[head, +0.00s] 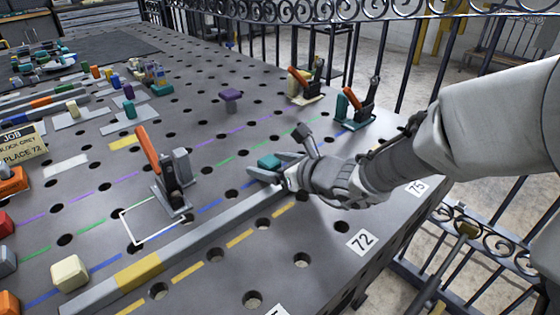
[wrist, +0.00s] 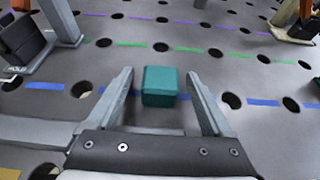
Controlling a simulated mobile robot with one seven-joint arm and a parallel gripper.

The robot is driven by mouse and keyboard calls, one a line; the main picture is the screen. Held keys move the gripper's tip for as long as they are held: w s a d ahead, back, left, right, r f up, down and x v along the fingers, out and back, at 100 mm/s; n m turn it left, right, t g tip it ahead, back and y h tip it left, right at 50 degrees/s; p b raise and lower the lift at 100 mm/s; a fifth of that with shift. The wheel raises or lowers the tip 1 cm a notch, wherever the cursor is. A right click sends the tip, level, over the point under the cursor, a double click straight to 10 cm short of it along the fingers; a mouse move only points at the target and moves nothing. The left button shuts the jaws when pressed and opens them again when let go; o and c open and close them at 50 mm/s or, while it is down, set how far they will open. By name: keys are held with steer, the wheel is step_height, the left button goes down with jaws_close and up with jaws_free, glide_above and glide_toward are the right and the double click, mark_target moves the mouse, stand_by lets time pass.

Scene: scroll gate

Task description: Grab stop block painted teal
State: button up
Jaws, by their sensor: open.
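The teal stop block (head: 269,162) sits on the perforated grey table, near the blue dashed line. In the wrist view the teal block (wrist: 160,86) lies between the fingertips, with a gap to each finger. My gripper (head: 264,167) is open and low over the table. In the wrist view my gripper (wrist: 158,84) shows both fingers spread on either side of the block. In the head view the near finger hides part of the block's lower side.
An orange-handled clamp (head: 167,175) stands left of my gripper. More clamps (head: 354,107) stand behind it. A long grey rail (head: 200,237) with a yellow band runs in front.

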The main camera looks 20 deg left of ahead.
steer(key=shift+c, duration=0.3)
jaws_close()
steer(key=shift+r, duration=0.1)
